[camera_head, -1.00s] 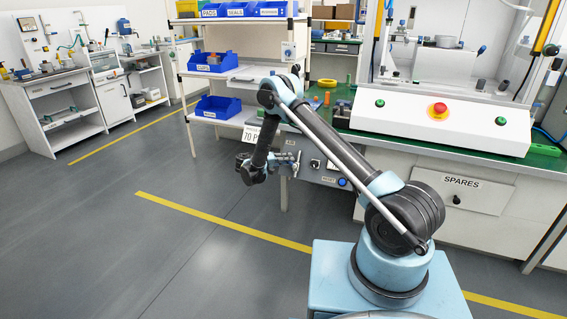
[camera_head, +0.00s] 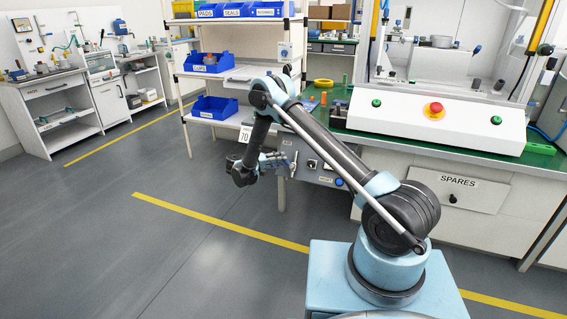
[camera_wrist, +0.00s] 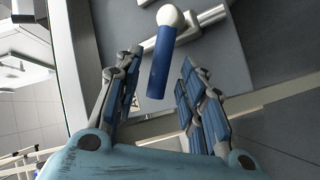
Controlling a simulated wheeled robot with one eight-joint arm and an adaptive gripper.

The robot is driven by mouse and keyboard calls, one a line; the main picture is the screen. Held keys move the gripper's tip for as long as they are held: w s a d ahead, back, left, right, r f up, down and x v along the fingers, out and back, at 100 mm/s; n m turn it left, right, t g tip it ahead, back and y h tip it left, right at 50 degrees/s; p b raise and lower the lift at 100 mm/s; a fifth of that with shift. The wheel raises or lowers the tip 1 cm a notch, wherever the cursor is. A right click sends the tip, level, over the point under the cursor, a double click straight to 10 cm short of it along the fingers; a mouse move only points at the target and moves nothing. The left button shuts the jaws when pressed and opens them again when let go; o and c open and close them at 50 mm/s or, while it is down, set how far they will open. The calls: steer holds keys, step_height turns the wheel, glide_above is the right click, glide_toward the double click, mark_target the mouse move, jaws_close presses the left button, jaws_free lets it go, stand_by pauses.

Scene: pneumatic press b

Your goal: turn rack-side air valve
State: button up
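The air valve's blue lever handle (camera_wrist: 160,65) shows in the wrist view, with a pale round pivot (camera_wrist: 171,17) at its top on a metal pipe (camera_wrist: 204,20). The handle points down in the picture, towards the gap between my fingers. My gripper (camera_wrist: 158,78) is open, with one finger on each side of the handle's lower end. A gap shows on both sides, and I cannot tell the depth exactly. In the head view my gripper (camera_head: 290,164) is at the left end of the press bench's grey front panel; the valve is not clear there.
The press bench stands to the right with its control box (camera_head: 435,122) and SPARES drawer (camera_head: 457,190). A shelf rack (camera_head: 178,85) with blue bins (camera_head: 215,107) is behind my arm. The floor to the left is clear.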

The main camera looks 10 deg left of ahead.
steer(key=v, duration=0.9)
steer(key=shift+c, duration=0.2)
